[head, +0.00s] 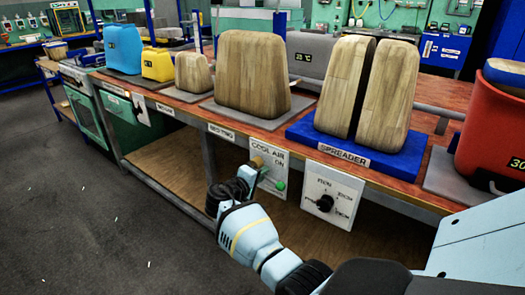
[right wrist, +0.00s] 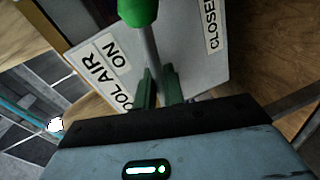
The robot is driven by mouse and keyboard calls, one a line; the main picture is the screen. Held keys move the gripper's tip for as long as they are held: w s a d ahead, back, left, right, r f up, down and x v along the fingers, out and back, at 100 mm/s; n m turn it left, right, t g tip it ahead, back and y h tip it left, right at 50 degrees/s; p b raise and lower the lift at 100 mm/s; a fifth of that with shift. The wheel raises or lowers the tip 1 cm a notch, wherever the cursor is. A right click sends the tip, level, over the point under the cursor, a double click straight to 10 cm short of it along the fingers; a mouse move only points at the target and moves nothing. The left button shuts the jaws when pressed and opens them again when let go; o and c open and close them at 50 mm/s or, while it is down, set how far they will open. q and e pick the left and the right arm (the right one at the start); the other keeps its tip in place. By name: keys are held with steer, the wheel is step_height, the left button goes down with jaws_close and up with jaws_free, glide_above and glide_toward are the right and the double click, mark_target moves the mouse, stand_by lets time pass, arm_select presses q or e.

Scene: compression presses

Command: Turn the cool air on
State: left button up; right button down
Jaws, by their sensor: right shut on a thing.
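The cool air panel (head: 271,153) hangs under the table's front edge, with "COOL AIR" and "ON" on its upper part. It also shows in the right wrist view (right wrist: 185,55), with a "CLOSED" label (right wrist: 212,25) on the side opposite "ON" (right wrist: 119,54). A metal lever (right wrist: 150,45) with a green knob (right wrist: 138,8) crosses between the two labels. In the head view the green knob (head: 281,186) is at the panel's right. My right gripper (right wrist: 160,88) has its green fingers shut on the lever's shaft, below the knob. My left gripper is out of view.
A dial panel (head: 327,196) with a black knob hangs just right of the cool air panel. Wooden forms stand on the table above, two on the blue spreader base (head: 340,152). A lower wooden shelf (head: 175,165) runs beneath. Open floor (head: 80,220) lies left.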

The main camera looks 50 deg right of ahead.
steer(key=shift+r+n+p, duration=0.4)
steer(key=shift+n+p, duration=0.15)
steer(key=shift+n, duration=0.25)
steer(key=c, duration=1.6)
jaws_free()
steer(key=v, duration=0.8)
steer(key=shift+w+p, duration=0.1)
steer(key=shift+p, duration=0.25)
